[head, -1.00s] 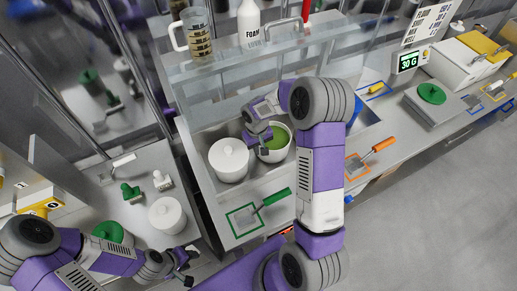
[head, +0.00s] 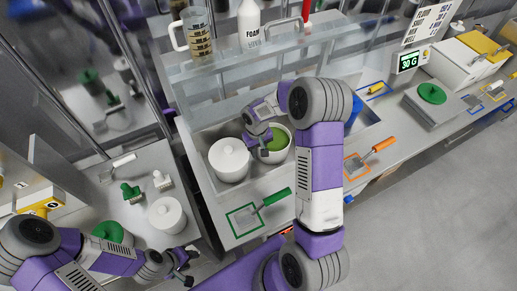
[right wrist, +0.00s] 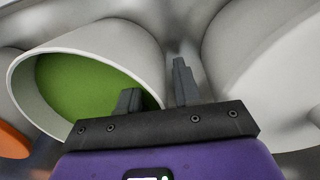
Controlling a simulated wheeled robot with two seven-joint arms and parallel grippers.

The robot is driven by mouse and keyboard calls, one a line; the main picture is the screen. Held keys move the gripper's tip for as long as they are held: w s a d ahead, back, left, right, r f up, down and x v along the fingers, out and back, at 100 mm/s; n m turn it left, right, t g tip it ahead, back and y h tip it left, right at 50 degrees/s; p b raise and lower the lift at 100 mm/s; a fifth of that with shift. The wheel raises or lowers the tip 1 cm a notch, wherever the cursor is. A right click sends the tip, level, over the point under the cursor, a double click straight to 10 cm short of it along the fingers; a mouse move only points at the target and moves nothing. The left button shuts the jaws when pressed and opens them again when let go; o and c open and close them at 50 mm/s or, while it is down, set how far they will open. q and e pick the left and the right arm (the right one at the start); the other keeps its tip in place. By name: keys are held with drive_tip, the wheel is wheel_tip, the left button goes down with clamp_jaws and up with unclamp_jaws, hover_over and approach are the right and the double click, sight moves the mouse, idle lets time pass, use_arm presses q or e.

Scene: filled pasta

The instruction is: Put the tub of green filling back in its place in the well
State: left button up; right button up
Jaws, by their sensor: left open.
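The white tub of green filling (head: 284,154) is in the metal well, right of a lidded white tub (head: 229,160). I cannot tell whether it rests fully on the well's floor. My right gripper (head: 264,142) is at the tub's near-left rim. In the right wrist view, its fingers (right wrist: 158,88) straddle the wall of the green tub (right wrist: 85,45), one inside and one outside. A gap shows between the outer finger and the wall, so the gripper looks open. My left gripper (head: 186,270) is open and empty at the lower left, away from the well.
A green-handled scraper (head: 268,203) lies in a green outline before the well. An orange-handled scraper (head: 370,158) lies to the right. A jug (head: 196,35) and a foam bottle (head: 249,25) stand on the shelf behind. My right arm hides part of the well.

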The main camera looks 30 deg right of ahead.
wheel_tip(320, 180, up, 12)
drive_tip(key=shift+a, duration=0.3)
idle(0.5)
